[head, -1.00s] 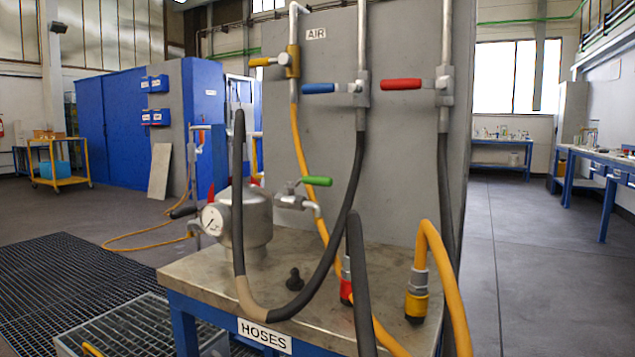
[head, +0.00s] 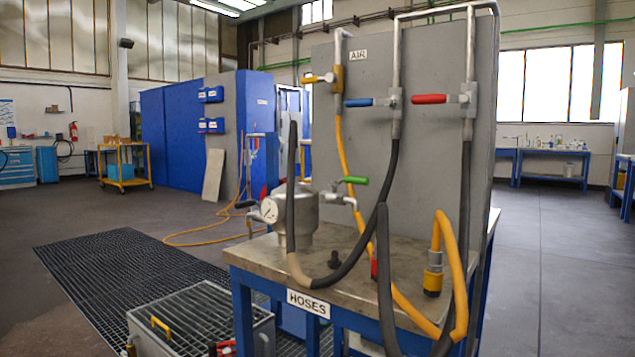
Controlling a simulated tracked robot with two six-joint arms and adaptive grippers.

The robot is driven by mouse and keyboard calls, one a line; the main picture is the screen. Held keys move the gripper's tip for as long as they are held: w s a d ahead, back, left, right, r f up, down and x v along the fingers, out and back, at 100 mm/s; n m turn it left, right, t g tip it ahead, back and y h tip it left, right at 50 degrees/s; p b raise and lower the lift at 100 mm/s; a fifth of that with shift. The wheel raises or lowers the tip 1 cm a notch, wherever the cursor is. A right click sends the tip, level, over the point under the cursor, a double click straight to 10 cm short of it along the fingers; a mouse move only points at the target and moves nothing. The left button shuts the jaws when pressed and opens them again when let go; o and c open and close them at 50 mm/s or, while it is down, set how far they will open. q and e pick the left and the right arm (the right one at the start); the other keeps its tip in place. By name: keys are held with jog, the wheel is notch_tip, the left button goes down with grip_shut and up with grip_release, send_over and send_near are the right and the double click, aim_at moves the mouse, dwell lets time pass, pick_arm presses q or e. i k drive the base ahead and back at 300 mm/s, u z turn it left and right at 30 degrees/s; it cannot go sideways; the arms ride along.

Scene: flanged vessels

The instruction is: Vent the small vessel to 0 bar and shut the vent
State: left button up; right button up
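The small metal vessel (head: 303,226) stands on the bench labelled HOSES (head: 262,252). A round white pressure gauge (head: 270,211) faces out from its left side; its reading is too small to tell. A valve with a green handle (head: 354,180) sits on the vessel's right side, with the handle pointing right, roughly level, and an outlet bent downward. A black handle (head: 246,204) shows left of the gauge. A dark hose passes in front of the vessel and hides part of it. Neither of my grippers is in view.
A grey panel (head: 430,60) behind the bench carries yellow (head: 322,79), blue (head: 372,102) and red (head: 430,99) valve handles with hanging hoses. A metal crate (head: 205,318) stands at the bench's front left. Floor grating (head: 100,255) lies left; open floor (head: 548,260) lies right.

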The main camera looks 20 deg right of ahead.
aim_at(357, 180)
jog(key=u, duration=0.75)
jog(key=k, duration=1.2)
jog(key=z, duration=1.15)
jog(key=i, duration=1)
jog(key=u, duration=0.05)
